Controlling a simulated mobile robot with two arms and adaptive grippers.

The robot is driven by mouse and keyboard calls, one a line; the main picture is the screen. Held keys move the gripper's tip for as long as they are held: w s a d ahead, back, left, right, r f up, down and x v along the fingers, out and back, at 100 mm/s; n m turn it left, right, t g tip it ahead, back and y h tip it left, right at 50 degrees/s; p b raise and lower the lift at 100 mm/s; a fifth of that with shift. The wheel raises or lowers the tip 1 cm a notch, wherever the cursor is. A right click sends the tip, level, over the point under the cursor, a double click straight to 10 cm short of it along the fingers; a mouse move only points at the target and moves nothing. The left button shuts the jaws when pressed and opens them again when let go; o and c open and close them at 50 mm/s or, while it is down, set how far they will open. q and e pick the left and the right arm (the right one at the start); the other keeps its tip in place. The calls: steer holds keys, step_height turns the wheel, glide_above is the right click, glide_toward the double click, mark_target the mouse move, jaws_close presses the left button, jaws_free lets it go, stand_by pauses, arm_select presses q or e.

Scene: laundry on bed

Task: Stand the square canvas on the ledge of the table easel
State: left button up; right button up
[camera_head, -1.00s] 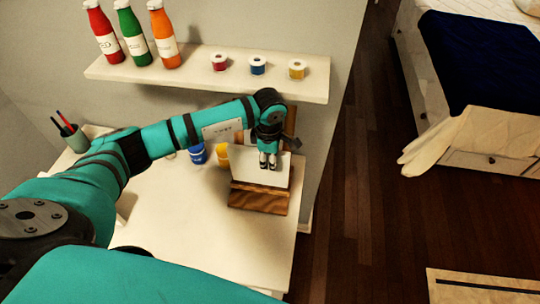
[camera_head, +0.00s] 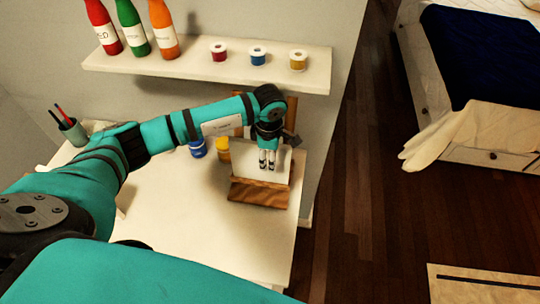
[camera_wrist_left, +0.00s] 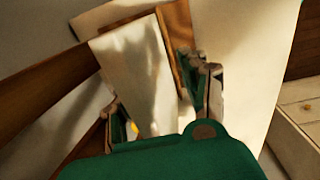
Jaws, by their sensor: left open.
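The white square canvas (camera_head: 246,167) is at the wooden table easel, its lower edge at the ledge (camera_head: 258,192) and its face leaning back. The easel's wooden upright (camera_head: 291,114) shows behind it. My left gripper (camera_head: 267,164) is open, fingers pointing down in front of the canvas's upper part in the head view. In the left wrist view the fingers of my left gripper (camera_wrist_left: 165,100) are spread to either side of the pale canvas (camera_wrist_left: 135,75). Whether either finger touches it I cannot tell. My right gripper is out of view.
A blue paint jar (camera_head: 198,148) and a yellow paint jar (camera_head: 223,150) stand left of the easel on the white table (camera_head: 180,215). A wall shelf (camera_head: 180,66) with bottles and small jars is above. A pen cup (camera_head: 72,131) stands at the far left.

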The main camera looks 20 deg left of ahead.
arm_select(q)
step_height(320, 180, up, 12)
steer(key=shift+s, duration=0.3)
steer(key=shift+f, duration=0.1)
stand_by(0.7)
